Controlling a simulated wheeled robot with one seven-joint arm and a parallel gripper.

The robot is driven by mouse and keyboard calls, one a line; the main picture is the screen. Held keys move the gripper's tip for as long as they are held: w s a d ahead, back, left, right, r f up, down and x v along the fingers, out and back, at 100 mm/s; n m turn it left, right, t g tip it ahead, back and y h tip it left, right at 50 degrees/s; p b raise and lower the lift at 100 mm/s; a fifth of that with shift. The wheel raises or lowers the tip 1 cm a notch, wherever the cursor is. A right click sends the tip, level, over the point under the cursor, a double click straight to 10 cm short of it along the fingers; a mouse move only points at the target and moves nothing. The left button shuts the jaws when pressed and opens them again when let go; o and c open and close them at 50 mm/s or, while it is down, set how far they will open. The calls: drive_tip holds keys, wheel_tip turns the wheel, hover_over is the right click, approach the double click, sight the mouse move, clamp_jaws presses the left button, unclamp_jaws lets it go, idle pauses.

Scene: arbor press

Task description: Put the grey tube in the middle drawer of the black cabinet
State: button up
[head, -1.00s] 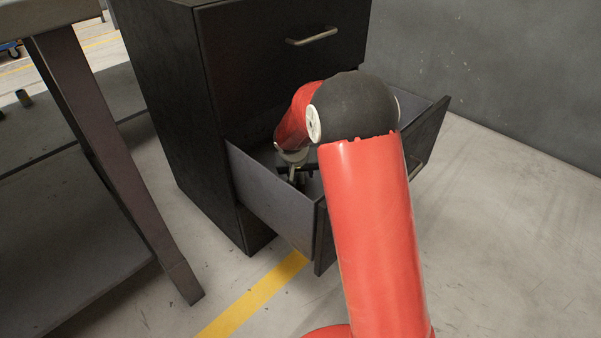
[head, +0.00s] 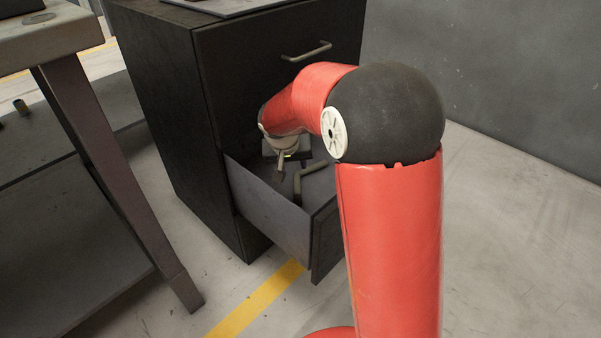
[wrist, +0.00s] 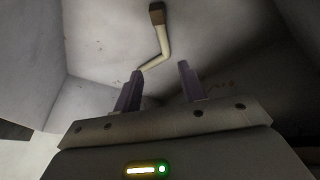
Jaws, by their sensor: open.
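The grey tube (head: 299,182) is a thin, bent piece lying in the open drawer of the black cabinet (head: 165,90). In the wrist view the tube (wrist: 156,38) lies on the drawer floor beyond my fingertips, with a darker brown end. My gripper (head: 290,162) is inside the drawer, to the left of the tube in the head view. In the wrist view my gripper (wrist: 160,72) is open with nothing between its fingers. The open drawer (head: 268,208) has grey side walls and a black front. My arm hides its right part.
A closed drawer with a handle (head: 306,51) is above the open one. A metal workbench (head: 95,150) stands at the left, close to the cabinet. A grey wall (head: 500,70) is behind at the right. Floor on the right is clear.

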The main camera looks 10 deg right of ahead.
drive_tip(key=shift+n+t+y, duration=0.3)
drive_tip(key=shift+t+y, duration=0.1)
drive_tip(key=shift+y, duration=0.2)
drive_tip(key=s+d+r, duration=0.1)
drive_tip(key=s+r, duration=0.3)
drive_tip(key=s, duration=0.3)
drive_tip(key=s+d+r, duration=0.2)
drive_tip(key=s+r, duration=0.2)
drive_tip(key=s, duration=0.3)
drive_tip(key=s+d+r, duration=0.2)
drive_tip(key=s+r, duration=0.2)
drive_tip(key=s, duration=0.4)
drive_tip(key=shift+d+r, duration=0.1)
drive_tip(key=shift+r, duration=0.1)
drive_tip(key=s+y, duration=0.1)
drive_tip(key=s, duration=0.8)
drive_tip(key=shift+f+n, duration=0.4)
